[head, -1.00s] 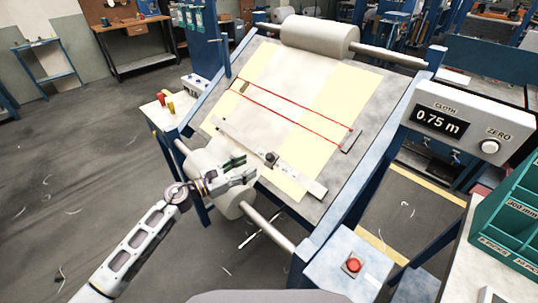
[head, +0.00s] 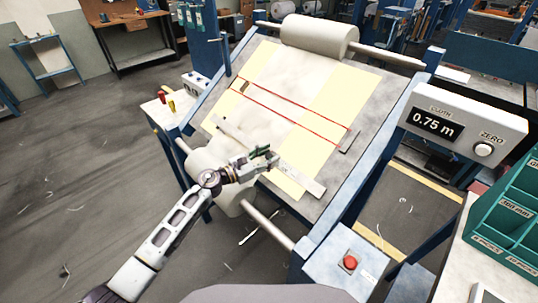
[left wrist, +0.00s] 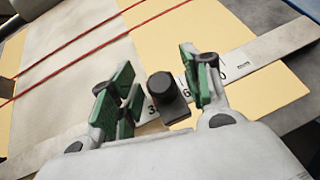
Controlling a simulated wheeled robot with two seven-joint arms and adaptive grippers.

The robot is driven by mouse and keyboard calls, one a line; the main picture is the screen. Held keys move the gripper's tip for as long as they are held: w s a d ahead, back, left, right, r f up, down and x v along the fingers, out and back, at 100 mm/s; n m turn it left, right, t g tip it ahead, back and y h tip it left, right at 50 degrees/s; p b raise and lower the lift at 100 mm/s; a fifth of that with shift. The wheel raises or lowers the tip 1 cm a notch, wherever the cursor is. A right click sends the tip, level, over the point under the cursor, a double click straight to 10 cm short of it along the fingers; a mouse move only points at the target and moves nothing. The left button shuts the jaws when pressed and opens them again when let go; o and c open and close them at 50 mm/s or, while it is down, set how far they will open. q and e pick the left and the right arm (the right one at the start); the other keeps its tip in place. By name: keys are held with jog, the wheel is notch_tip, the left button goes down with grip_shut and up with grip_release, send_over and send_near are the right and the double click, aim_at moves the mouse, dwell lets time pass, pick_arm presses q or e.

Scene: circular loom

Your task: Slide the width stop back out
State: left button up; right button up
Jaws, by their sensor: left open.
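The width stop (left wrist: 166,98) is a dark grey block with a round black knob, sitting on the flat metal scale bar (left wrist: 268,52). The bar also shows in the head view (head: 303,180), lying slantwise across the lower part of the inclined cloth table. My left gripper (left wrist: 158,78) is open, with green-padded fingers on either side of the knob; gaps show between pads and knob. In the head view my left gripper (head: 262,156) covers the stop. Numbers on the bar are partly hidden by the fingers and the stop. My right gripper is not in view.
Two red lines (head: 290,112) cross the pale cloth (head: 270,75) above the bar. A cloth roll (head: 212,170) lies below it. A display box (head: 437,121) reads 0.75 m at right. A red button (head: 350,262) sits on the front corner.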

pick_arm(q)
jog(key=shift+w+d, duration=0.1)
jog(key=shift+d, duration=0.05)
grip_shut()
dwell(0.4)
